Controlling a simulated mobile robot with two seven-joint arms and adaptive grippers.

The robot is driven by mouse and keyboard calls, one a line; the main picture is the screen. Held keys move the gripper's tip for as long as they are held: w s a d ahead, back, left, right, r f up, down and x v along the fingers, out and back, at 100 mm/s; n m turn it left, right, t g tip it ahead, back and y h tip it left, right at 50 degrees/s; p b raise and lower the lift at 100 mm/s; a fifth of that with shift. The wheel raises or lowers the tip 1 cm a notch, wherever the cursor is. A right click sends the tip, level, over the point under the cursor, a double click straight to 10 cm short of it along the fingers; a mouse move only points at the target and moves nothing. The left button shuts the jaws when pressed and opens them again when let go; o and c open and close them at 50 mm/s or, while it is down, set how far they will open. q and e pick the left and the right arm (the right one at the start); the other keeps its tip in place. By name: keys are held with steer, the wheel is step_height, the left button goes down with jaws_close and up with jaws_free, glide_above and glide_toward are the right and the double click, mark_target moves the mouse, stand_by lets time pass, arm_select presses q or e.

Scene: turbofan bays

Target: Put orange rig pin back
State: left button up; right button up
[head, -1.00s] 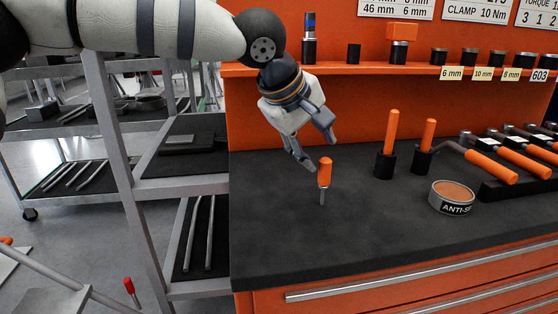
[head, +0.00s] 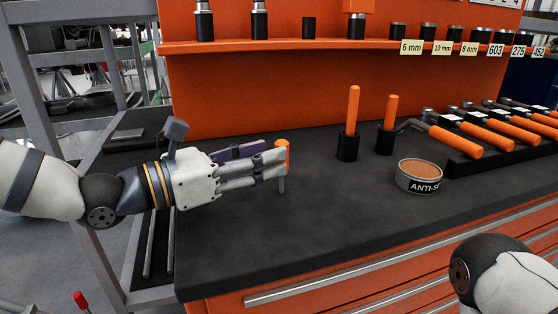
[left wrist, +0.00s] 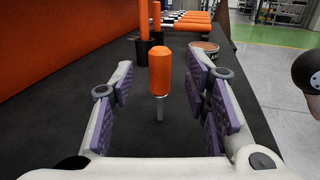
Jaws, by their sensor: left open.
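An orange-handled pin (head: 282,152) with a thin metal shank stands upright on the dark bench top (head: 300,235). In the left wrist view the pin (left wrist: 160,70) shows between the spread, purple-padded fingers, apart from both. My left gripper (head: 283,165) reaches in level from the left in the head view, open, its fingers beside the pin and partly covering it. My right gripper is out of view; only part of my right arm shows at the lower right.
Two taller orange rods (head: 353,108) (head: 391,110) stand in black holders behind. A round tin (head: 420,177) and a rack of orange-handled tools (head: 510,127) lie to the right. An orange shelf (head: 330,46) with black holders runs above. The front bench top is clear.

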arm_select(q)
steer(key=x, duration=0.4)
steer(key=shift+w+d+f, duration=0.1)
steer(key=shift+d+f, duration=0.05)
steer(key=shift+f, duration=0.2)
jaws_close()
steer(key=shift+r, duration=0.2)
